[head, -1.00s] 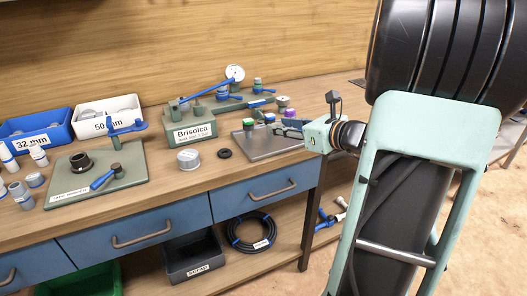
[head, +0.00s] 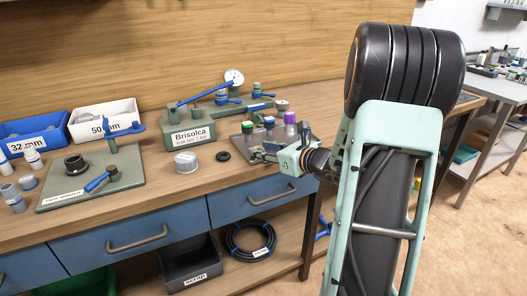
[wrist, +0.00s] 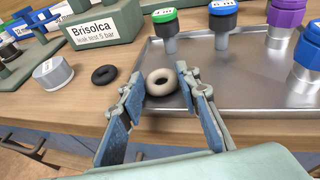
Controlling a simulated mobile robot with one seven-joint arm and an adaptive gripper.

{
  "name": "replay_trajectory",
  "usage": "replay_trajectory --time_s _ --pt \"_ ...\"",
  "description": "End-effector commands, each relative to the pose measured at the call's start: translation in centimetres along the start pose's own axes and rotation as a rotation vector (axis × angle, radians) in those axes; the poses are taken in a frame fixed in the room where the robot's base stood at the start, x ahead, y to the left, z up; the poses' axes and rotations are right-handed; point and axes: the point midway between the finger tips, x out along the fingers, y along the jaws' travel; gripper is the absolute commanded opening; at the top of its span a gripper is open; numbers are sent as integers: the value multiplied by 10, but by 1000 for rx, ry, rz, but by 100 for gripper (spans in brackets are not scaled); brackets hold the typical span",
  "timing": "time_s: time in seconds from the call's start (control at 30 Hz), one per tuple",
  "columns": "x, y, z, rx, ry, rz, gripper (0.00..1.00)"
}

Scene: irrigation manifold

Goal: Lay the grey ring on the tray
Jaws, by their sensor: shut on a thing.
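The grey ring (wrist: 162,81) is pale and thick, and sits between my fingertips in the wrist view. My gripper (wrist: 160,80) is shut on it; the gripper also shows in the head view (head: 262,154), at the tray's front left. The ring cannot be made out in the head view. The metal tray (wrist: 235,88) lies on the bench. In the wrist view the ring overlaps the tray's near-left corner; its height above the tray is hard to tell.
A black ring (wrist: 104,75) and a grey round cap (wrist: 52,73) lie on the bench to the left. The tray's near middle is clear.

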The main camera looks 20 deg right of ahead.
Motion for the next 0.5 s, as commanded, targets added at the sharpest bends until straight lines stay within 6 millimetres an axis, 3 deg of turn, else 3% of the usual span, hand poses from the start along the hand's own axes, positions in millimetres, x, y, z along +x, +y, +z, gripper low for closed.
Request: replay_trajectory --time_s 0.17,0.2,0.33,0.5 --pt "1 0 -3 0 0 0 19" --pt "1 0 -2 0 0 0 32" --pt "0 0 -2 0 0 0 47" --pt "0 0 -2 0 0 1 48"
